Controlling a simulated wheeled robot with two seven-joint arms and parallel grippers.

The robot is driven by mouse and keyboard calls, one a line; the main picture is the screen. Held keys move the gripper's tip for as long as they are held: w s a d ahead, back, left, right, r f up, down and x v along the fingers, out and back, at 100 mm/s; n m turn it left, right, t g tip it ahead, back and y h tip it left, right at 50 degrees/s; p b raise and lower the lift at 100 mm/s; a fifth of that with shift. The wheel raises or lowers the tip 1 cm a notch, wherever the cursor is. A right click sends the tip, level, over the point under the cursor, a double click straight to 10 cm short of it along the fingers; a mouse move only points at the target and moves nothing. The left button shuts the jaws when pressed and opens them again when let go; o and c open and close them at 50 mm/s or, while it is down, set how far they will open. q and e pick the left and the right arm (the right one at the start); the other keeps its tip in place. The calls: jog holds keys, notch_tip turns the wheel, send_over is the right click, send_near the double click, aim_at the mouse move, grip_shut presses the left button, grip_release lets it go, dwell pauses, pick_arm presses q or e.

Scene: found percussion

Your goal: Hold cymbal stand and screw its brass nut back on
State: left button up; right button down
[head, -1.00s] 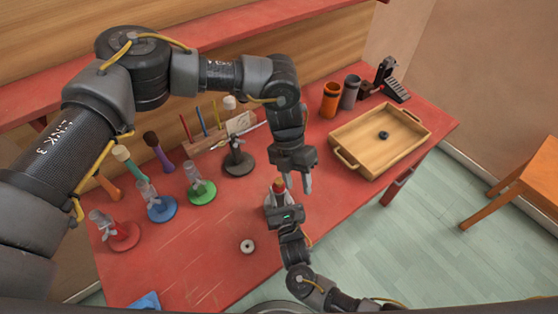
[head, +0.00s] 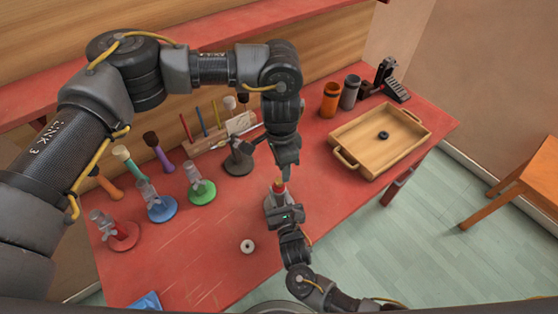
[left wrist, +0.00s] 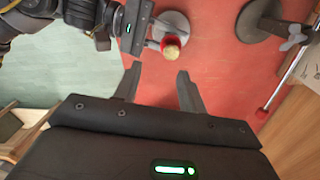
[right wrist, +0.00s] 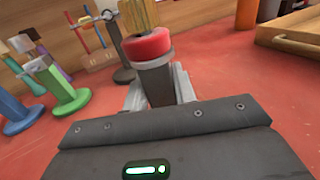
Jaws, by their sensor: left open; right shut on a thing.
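The cymbal stand (head: 271,203) stands upright near the table's front edge, with a round grey base in the left wrist view (left wrist: 172,22). My right gripper (right wrist: 158,85) is shut on its dark post, below a red washer (right wrist: 148,44). The ridged brass nut (right wrist: 137,14) sits on top of the red washer; how far it is threaded cannot be told. The nut also shows in the left wrist view (left wrist: 172,51). My left gripper (head: 286,176) is open and empty, just above the nut and apart from it. Its fingers (left wrist: 158,90) point towards the nut.
A dark stand (head: 238,160) with a wing nut stands behind, left of my left gripper. Green (head: 201,192), blue (head: 162,209) and red stands (head: 122,237) line the left. A white ring (head: 247,246) lies in front. A wooden tray (head: 350,150) is at right.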

aim_at(279, 181)
pick_arm(q)
jog(key=n, duration=0.4)
jog(key=shift+w+a+t, duration=0.3)
jog(key=shift+w+a, duration=0.05)
jog(key=n, duration=0.4)
jog(key=shift+w, duration=0.15)
jog(key=shift+f, duration=0.1)
jog(key=shift+f, duration=3.95)
